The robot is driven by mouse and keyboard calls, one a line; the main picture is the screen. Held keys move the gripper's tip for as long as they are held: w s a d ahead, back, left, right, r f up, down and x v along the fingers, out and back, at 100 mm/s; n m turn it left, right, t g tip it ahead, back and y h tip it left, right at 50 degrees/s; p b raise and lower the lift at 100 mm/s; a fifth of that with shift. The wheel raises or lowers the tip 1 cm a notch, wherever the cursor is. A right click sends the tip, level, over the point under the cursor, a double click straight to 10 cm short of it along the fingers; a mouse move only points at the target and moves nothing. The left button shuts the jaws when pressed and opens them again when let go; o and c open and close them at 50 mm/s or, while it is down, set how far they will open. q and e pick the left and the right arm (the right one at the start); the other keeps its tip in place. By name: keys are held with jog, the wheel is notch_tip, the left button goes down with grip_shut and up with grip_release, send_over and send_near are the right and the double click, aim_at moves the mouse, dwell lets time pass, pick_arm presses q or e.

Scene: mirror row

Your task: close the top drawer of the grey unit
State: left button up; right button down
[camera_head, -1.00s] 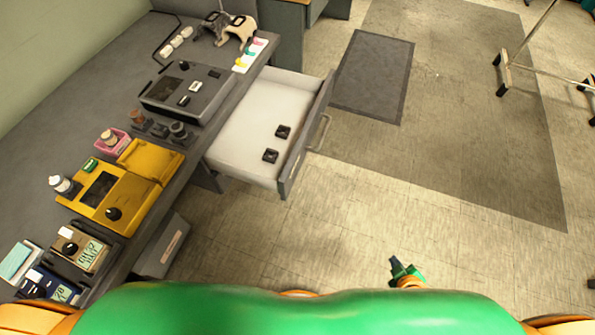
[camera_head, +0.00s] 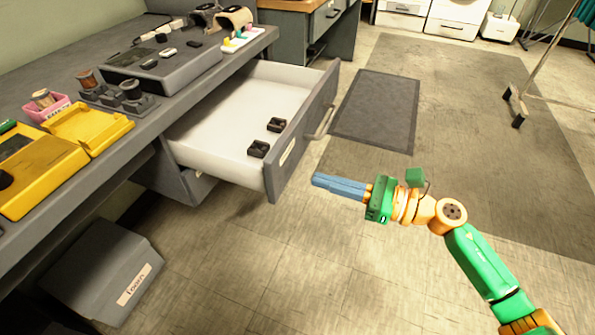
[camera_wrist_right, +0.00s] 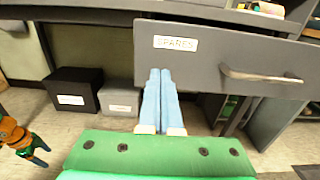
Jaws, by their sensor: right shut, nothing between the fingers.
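The top drawer (camera_head: 303,130) of the grey unit (camera_head: 50,82) is pulled far out. Its front has a bar handle (camera_head: 322,122) and a label, and two small black items lie inside it. My right gripper (camera_head: 316,180) is shut and empty, just outside the drawer front near its near end, with its blue fingers pointing at it. In the right wrist view the fingertips (camera_wrist_right: 160,70) overlap the lower part of the drawer front (camera_wrist_right: 215,60), below the label and left of the handle. Contact cannot be told. My left gripper (camera_wrist_right: 36,150) shows small at the left edge there.
A grey labelled box (camera_head: 105,275) stands on the floor under the unit. Devices, including a yellow case (camera_head: 40,165), sit on the worktop. A dark mat (camera_head: 375,110) lies right of the drawer. A wheeled rack (camera_head: 520,95) stands far right. The floor before the drawer is clear.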

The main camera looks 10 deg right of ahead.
aim_at(283, 169)
jog(key=x, duration=0.4)
jog(key=shift+w+a+r+p, duration=0.15)
jog(key=shift+w+a+p, duration=0.1)
jog(key=shift+a+p, duration=0.1)
pick_arm(q)
jog(key=shift+s+d+r, duration=0.3)
jog(key=shift+d+r, duration=0.15)
jog(key=shift+d, duration=0.3)
pick_arm(e)
jog(key=shift+w+a, duration=0.35)
jog(key=shift+a, duration=0.1)
pick_arm(q)
jog(key=shift+a, duration=0.1)
